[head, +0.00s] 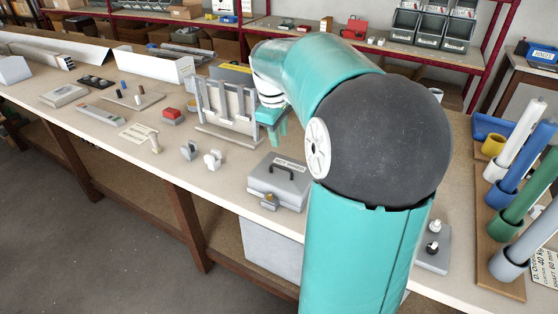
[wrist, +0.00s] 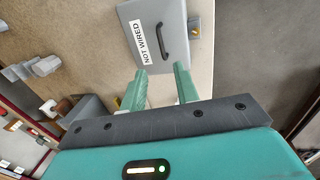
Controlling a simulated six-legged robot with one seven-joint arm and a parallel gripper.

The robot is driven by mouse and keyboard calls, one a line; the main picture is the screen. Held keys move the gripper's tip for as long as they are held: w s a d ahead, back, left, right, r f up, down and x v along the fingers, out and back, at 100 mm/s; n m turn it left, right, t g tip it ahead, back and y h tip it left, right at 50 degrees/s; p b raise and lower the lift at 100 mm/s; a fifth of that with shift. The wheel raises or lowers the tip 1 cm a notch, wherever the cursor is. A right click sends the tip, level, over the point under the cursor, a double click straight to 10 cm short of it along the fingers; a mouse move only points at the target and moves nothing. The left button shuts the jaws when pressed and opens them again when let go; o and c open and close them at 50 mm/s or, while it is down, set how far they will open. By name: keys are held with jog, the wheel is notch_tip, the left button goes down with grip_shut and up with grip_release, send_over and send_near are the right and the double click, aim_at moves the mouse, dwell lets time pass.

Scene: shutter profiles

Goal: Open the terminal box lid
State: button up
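The terminal box (head: 278,184) is a grey box on the workbench near its front edge. Its lid looks shut and carries a dark handle and a white label. In the wrist view the lid (wrist: 178,65) shows at the top middle, with the dark handle (wrist: 163,42) and the "NOT WIRED" label (wrist: 138,41). A small latch-like part with a yellowish piece (wrist: 194,27) sits at the box's side. My gripper (wrist: 160,78) has its two green fingers apart with nothing between them. In the head view my gripper (head: 277,133) is above the bench, behind the box.
A grey rack with upright plates (head: 228,105) stands behind the box, near my gripper. Coloured tubes in holders (head: 517,190) stand at the right. Bench around the box's left side is mostly clear.

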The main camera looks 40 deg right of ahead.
send_over(282, 177)
notch_tip(282, 177, down, 12)
jog(key=shift+s+r, duration=0.1)
jog(key=shift+r, duration=0.05)
grip_shut()
